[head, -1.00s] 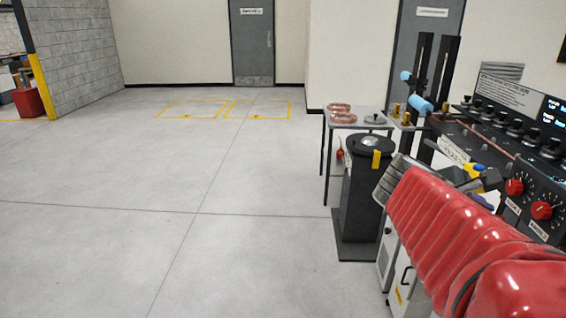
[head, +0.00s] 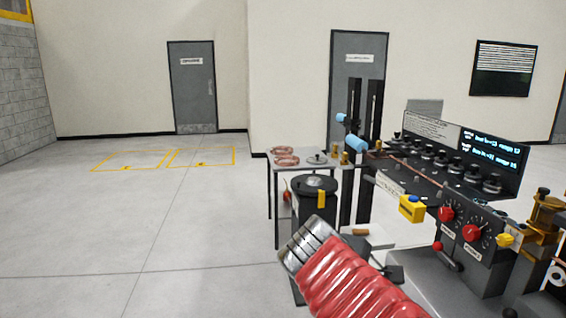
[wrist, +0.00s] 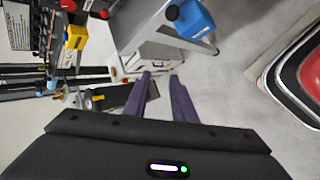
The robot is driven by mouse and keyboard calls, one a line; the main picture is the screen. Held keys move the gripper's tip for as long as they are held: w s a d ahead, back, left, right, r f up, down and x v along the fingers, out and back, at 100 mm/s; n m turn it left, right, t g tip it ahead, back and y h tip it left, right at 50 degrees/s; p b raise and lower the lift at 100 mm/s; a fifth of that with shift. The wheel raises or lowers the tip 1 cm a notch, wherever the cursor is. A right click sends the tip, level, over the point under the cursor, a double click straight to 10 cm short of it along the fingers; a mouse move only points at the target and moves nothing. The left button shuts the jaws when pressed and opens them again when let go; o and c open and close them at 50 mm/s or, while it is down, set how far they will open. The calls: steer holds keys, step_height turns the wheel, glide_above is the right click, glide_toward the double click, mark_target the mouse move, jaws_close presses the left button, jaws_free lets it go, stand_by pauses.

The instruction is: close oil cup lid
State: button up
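My gripper shows in the wrist view (wrist: 160,88), with its two dark fingers apart and nothing between them. In the head view my red-sleeved arm covers the lower middle, and the fingers are hidden. No oil cup lid can be told for sure. Brass fittings (head: 546,212) stand at the right edge of the machine (head: 470,215) in the head view; they are too small to tell a cup or lid. My gripper is apart from the machine, which shows at the upper left of the wrist view.
A small table (head: 270,172) with copper coils (head: 285,157) stands behind a black bin (head: 315,183). The machine has a yellow box (head: 412,208), knobs and red dials. A blue box (wrist: 192,20) is ahead in the wrist view. The floor at left is clear.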

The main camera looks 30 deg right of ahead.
steer(key=a+f+m+t+y, duration=0.1)
steer(key=a+y, duration=0.3)
steer(key=a, duration=0.8)
steer(key=a+f+m+t+y, duration=0.2)
steer(key=a+f+m+y, duration=0.2)
steer(key=a, duration=0.9)
steer(key=shift+w+f, duration=0.3)
steer(key=shift+w, duration=0.05)
